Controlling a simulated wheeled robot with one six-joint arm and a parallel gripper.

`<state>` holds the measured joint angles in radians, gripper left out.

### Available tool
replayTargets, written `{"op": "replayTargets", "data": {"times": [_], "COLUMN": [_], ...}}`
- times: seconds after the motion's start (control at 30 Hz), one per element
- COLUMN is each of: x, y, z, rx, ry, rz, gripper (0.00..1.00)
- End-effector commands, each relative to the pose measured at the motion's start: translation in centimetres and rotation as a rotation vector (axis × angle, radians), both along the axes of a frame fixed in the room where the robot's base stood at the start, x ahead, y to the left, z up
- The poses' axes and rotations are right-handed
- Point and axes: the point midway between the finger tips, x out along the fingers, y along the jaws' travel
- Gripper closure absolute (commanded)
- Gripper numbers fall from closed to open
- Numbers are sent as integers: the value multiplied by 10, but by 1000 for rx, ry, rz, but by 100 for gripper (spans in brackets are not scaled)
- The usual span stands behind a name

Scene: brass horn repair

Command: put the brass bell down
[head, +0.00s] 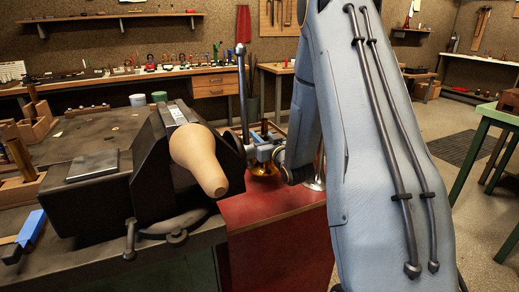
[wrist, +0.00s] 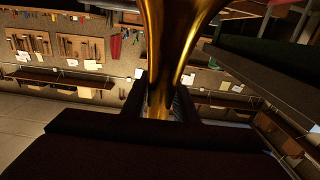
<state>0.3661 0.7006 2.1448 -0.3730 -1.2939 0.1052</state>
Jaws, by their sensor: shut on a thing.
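The brass bell (head: 264,169) shows only in part in the head view, low beside the red-topped bench. In the wrist view its shiny tube and flared sides (wrist: 160,60) fill the top middle. My gripper (head: 264,150) is over it in the head view, partly hidden behind the vise and my own arm. In the wrist view my gripper (wrist: 160,105) has a dark finger on each side of the narrow brass part and is shut on it. I cannot tell whether the bell touches the bench.
A dark vise (head: 95,190) with a tan wooden form (head: 195,160) stands close on the left. The red bench top (head: 275,205) is bare at the front. A green table (head: 495,115) is at the right edge. A blue-handled tool (head: 32,228) lies at far left.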

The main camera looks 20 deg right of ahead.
Motion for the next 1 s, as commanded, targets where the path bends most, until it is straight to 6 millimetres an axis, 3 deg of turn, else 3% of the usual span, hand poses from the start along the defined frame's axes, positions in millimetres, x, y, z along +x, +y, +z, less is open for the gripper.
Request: {"op": "replayTargets", "data": {"times": [0.3,0.77,0.8,0.87,1.0], "x": [0,1,1,1,1], "y": [3,4,4,4,4], "z": [-38,-45,-45,-45,-45], "rx": [0,0,0,0,0], "ry": [1,-1,0,0,0], "rz": [3,4,4,5,5], "gripper": [100,100,67,57,55]}}
